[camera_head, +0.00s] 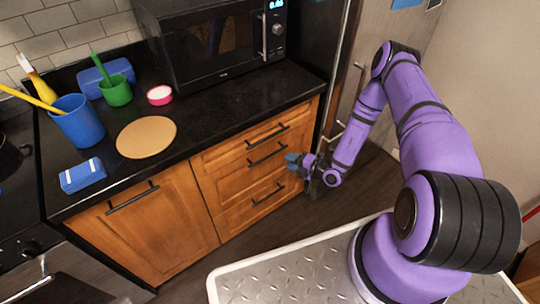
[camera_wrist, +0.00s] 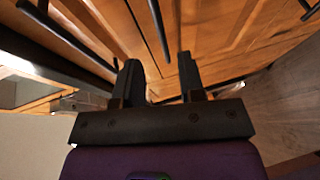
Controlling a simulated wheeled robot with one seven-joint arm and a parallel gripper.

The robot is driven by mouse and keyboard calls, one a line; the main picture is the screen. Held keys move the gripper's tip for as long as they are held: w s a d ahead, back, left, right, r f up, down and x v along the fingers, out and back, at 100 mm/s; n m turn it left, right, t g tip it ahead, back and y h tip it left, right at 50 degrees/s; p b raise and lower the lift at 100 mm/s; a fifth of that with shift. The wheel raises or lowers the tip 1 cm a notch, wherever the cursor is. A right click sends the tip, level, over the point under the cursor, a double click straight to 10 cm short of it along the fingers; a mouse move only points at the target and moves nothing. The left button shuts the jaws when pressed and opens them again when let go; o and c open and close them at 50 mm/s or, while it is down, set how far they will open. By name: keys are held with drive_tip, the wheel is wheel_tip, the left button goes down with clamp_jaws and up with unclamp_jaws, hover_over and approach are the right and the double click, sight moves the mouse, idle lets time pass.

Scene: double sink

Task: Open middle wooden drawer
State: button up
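The wooden cabinet has a stack of three drawers, all looking shut, each with a dark bar handle. The middle wooden drawer (camera_head: 238,178) has its handle (camera_head: 267,154) just below the top drawer's handle. My gripper (camera_head: 296,161) is near the right edge of the drawer fronts, to the right of that handle and apart from it. In the wrist view my gripper (camera_wrist: 160,75) is open and empty, its two dark fingers spread. A dark bar handle (camera_wrist: 157,25) lies ahead, roughly in line with the gap; which drawer it belongs to I cannot tell.
The top drawer handle (camera_head: 268,137) and bottom drawer handle (camera_head: 268,193) are close by. A cabinet door (camera_head: 150,225) is to the left. The black countertop (camera_head: 220,118) overhangs above, holding a microwave (camera_head: 215,45). The dark floor in front of the drawers is clear.

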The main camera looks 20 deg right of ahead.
sight(271, 155)
drive_tip(key=x, duration=0.9)
drive_tip(key=shift+w+a, duration=0.25)
drive_tip(key=shift+w, duration=0.05)
clamp_jaws()
